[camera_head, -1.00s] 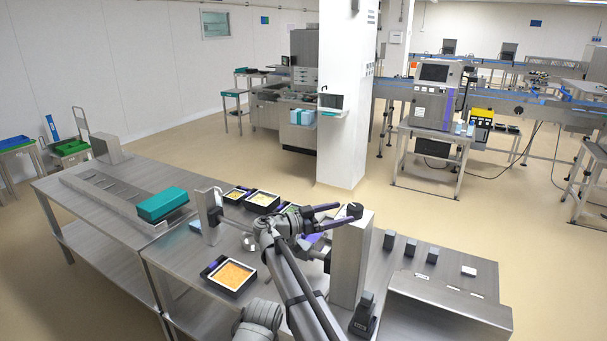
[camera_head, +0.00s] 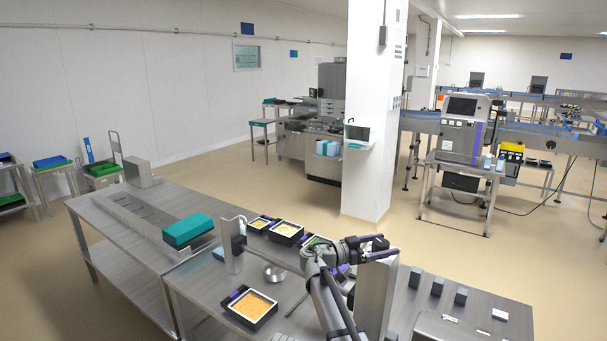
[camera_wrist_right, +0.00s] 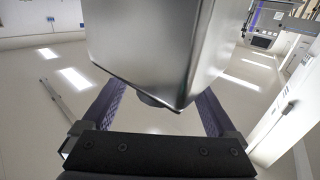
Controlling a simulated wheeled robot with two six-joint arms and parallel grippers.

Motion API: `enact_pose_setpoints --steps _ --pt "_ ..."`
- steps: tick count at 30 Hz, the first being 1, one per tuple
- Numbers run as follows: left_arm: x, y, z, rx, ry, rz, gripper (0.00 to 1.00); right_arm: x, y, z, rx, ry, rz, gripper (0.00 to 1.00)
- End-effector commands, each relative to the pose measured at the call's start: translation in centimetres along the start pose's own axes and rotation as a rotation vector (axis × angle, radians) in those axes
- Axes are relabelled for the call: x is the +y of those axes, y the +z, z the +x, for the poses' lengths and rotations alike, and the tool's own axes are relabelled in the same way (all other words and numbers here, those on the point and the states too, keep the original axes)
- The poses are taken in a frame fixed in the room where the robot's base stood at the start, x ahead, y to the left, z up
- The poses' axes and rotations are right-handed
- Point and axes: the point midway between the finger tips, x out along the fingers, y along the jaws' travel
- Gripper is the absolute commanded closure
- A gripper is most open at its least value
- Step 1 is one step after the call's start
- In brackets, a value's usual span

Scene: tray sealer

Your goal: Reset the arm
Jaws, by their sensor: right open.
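My right gripper (camera_head: 384,248) is open, with its fingers by the top of a grey metal post (camera_head: 374,295) on the steel table. In the right wrist view, the fingers of the right gripper (camera_wrist_right: 160,100) stand apart with nothing gripped between them. A large grey metal body (camera_wrist_right: 150,45) fills the upper middle of that view, close in front of the fingers. I cannot tell if they touch it. My left gripper is not in view.
Several small dark blocks (camera_head: 438,287) stand right of the post. A white pillar (camera_head: 370,120) rises behind.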

Motion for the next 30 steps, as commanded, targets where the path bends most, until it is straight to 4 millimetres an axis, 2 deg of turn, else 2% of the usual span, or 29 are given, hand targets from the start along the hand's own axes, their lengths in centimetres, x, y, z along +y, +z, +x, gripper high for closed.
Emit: enact_pose_setpoints --steps 5,14,15,18,27,30 --pt "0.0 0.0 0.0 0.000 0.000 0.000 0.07 -0.1 0.0 -2.1 0.000 0.002 0.000 0.07" --pt "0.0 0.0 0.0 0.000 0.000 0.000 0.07 -0.1 0.0 -7.8 0.000 0.000 0.000 0.07" --pt "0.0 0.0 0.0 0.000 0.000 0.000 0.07 0.0 0.0 -7.6 0.000 0.006 0.000 0.07" --pt "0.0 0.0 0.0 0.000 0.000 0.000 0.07 0.1 0.0 -5.1 0.000 0.009 0.000 0.07" --pt "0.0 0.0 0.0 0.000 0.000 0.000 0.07 0.1 0.0 0.4 0.000 0.000 0.000 0.07" --pt "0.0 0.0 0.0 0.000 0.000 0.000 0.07 0.6 0.0 0.0 0.002 -0.098 0.000 0.07"
